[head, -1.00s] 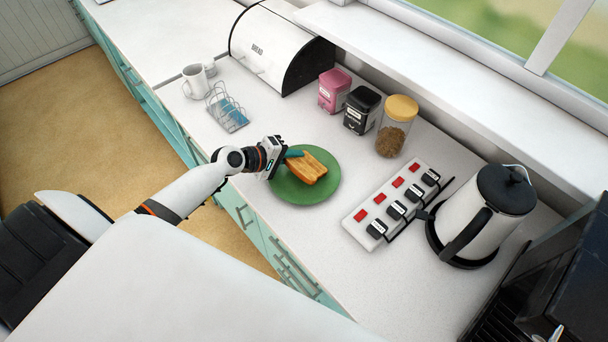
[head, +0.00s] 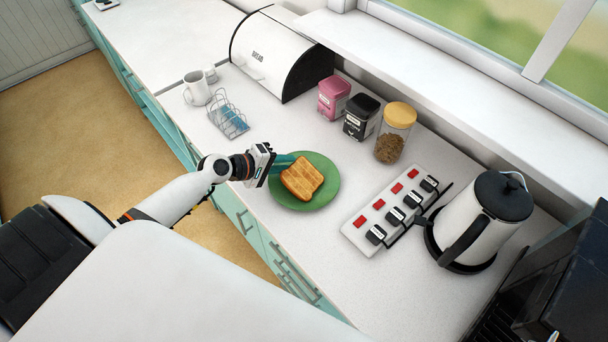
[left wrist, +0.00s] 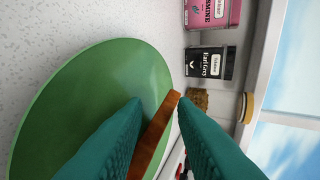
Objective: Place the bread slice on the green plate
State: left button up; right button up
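The bread slice (head: 302,179) is toasted golden brown and is over the green plate (head: 325,197) in the head view, broad face up. I cannot tell whether it lies fully flat. My left gripper (head: 284,164) is at the plate's left side, its teal fingers by the slice's upper left edge. In the left wrist view the fingers (left wrist: 160,102) are apart, with the slice's brown edge (left wrist: 155,135) slanting between them, out of line with the fingers. The green plate (left wrist: 90,90) fills the left of that view. My right gripper is not in view.
A power strip (head: 395,212) and a kettle (head: 482,222) stand right of the plate. Behind are a glass jar (head: 394,135), a black tin (head: 360,116), a pink tin (head: 333,97) and a bread bin (head: 275,50). A toast rack (head: 228,117) stands left. The counter in front is clear.

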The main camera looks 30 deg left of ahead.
pick_arm(q)
jog(key=shift+p+v, duration=0.45)
jog(key=shift+v, duration=1.8)
jog(key=shift+r, duration=0.1)
notch_tip(320, 180, up, 7)
jog(key=s+a+p, duration=0.1)
jog(key=s+p, duration=0.1)
jog(key=p, duration=0.2)
jog(key=shift+s, duration=0.2)
jog(key=shift+a+r, duration=0.1)
jog(key=shift+a, duration=0.05)
